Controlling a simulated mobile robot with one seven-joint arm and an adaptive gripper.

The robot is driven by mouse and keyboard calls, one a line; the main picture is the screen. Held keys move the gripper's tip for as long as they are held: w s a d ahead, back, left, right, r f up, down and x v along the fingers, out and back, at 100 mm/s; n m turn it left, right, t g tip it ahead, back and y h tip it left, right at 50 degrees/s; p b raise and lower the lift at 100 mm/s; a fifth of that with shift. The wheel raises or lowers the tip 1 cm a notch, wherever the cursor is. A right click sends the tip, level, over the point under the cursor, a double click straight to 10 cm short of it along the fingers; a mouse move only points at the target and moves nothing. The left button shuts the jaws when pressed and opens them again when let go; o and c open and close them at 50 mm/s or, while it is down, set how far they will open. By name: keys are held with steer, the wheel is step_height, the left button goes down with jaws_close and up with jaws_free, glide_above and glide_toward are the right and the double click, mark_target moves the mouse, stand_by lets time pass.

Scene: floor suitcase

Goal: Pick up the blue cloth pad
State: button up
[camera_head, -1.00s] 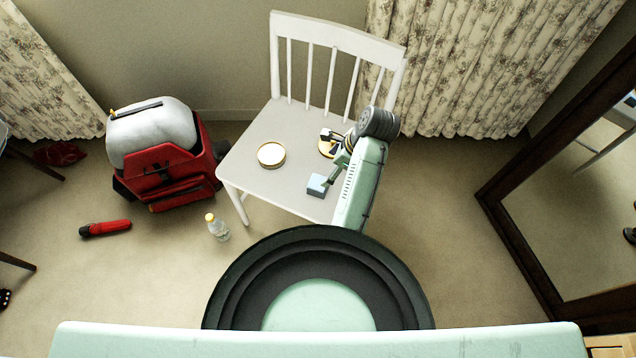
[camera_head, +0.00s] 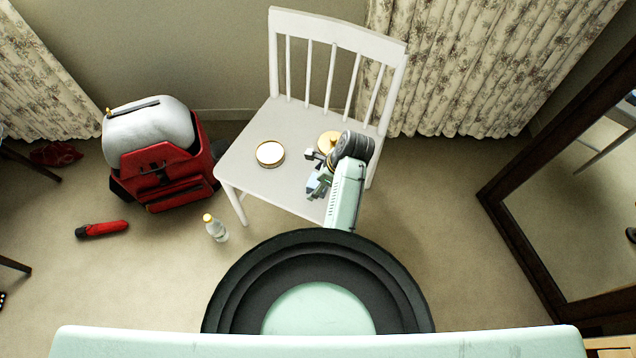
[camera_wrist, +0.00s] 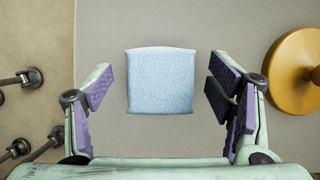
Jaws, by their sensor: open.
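The blue cloth pad (camera_wrist: 160,80) lies flat on the seat of the white chair (camera_head: 262,190). In the wrist view it is a light blue, roughly square pad between my open fingers, with a gap on each side. In the head view the pad (camera_head: 313,187) is partly hidden by my gripper (camera_head: 318,174), which is over the chair seat near its front right. My gripper also shows in the wrist view (camera_wrist: 162,95), open and empty, its purple finger pads on either side of the pad.
A golden-brown round object (camera_wrist: 295,72) stands on the seat close to my right finger. A round tin (camera_head: 270,153) sits further left on the seat. A bottle (camera_head: 215,228), a red suitcase (camera_head: 165,170) and a red flashlight-like object (camera_head: 102,229) are on the floor.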

steer(key=c, duration=1.2)
